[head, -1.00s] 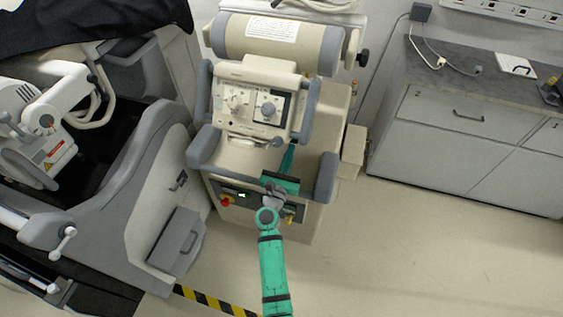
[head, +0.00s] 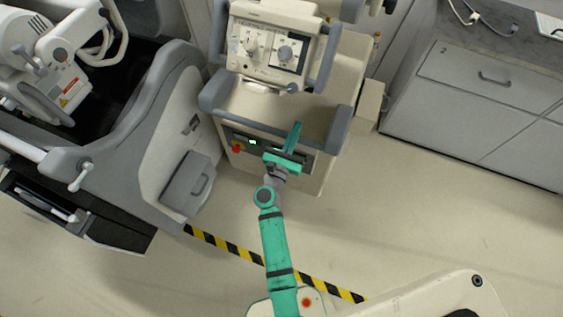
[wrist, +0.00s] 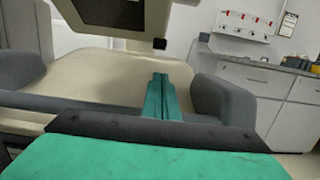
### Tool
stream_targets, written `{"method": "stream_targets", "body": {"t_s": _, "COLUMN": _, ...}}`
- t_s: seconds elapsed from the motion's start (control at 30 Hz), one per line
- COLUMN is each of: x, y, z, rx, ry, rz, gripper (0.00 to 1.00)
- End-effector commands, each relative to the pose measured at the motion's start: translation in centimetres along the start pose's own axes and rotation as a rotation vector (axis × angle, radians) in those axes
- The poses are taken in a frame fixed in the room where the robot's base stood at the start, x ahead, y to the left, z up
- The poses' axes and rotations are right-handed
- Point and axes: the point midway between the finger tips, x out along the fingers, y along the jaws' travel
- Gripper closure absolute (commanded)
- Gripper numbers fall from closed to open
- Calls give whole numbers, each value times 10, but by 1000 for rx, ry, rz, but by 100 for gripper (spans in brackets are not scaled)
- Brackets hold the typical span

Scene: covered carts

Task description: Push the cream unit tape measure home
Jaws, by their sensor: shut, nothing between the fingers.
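The cream unit (head: 262,103) stands in the middle of the head view, with a control box on top and grey bumpers at its sides. Its front panel has a red knob (head: 236,148) and a small lit green display (head: 252,142). I cannot make out the tape measure in either view; my arm covers part of the front panel. My teal gripper (head: 297,128) is shut and empty, with its fingertips over the front part of the unit's top. In the wrist view the closed fingers (wrist: 161,85) point forward over the cream top between the bumpers.
A grey cabinet (head: 470,110) stands at the right. A grey-sided machine (head: 150,130) with a protruding grey box (head: 190,185) stands close on the left. Yellow-black floor tape (head: 230,248) crosses in front.

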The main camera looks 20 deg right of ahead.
Motion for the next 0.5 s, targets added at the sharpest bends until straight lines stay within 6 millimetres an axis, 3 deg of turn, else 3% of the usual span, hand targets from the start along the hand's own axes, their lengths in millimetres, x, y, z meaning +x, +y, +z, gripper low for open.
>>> {"method": "stream_targets", "body": {"t_s": 0.2, "x": -50, "y": 4, "z": 0, "rx": 0, "ry": 2, "rz": 9, "gripper": 100}}
{"method": "stream_targets", "body": {"t_s": 0.5, "x": -107, "y": 2, "z": 0, "rx": 1, "ry": 2, "rz": 7, "gripper": 100}}
